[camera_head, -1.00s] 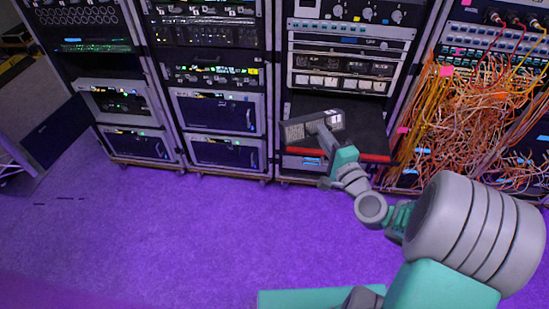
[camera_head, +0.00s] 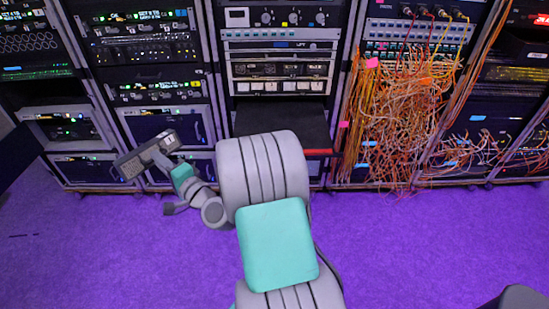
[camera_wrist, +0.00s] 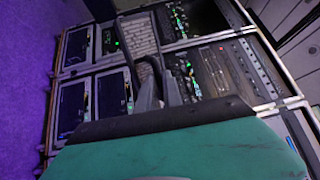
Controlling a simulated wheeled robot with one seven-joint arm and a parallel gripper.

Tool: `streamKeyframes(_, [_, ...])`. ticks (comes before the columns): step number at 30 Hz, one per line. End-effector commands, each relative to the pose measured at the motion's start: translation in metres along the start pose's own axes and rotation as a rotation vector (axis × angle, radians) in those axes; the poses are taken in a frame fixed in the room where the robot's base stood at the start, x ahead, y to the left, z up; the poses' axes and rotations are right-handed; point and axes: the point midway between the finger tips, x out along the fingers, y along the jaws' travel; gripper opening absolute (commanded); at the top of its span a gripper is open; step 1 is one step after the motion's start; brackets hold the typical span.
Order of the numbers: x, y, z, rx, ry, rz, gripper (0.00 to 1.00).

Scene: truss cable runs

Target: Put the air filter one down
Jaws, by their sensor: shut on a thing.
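The air filter (camera_head: 132,166) is a grey box with a mesh-like face and a pale label near one end. My gripper (camera_head: 164,150) is shut on it and holds it tilted in the air, in front of the lower units of the second rack from the left. In the wrist view, my gripper's dark fingers (camera_wrist: 158,88) reach up to the filter's ribbed grey face (camera_wrist: 139,34), which covers part of the rack behind. The filter's far side is hidden.
A dark shelf (camera_head: 282,121) with a red front edge juts from the middle rack, partly behind my arm. Loose orange cables (camera_head: 395,130) hang from the rack to its right. The purple floor (camera_head: 110,250) in front is clear.

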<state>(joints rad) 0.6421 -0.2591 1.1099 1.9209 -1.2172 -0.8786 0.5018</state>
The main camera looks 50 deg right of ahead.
Motion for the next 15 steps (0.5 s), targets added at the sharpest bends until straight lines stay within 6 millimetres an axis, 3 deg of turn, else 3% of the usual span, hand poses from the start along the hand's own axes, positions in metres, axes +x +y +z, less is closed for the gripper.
streamKeyframes(1, [0.000,0.018,-0.025,-0.005,0.074,-0.017,0.00])
streamKeyframes(9, [-0.022,0.050,-0.148,-0.066,0.465,-0.126,0.00])
streamKeyframes(12, [-0.040,0.060,-0.187,-0.096,0.595,-0.159,0.00])
streamKeyframes(15, [-0.054,0.065,-0.211,-0.114,0.679,-0.179,0.00])
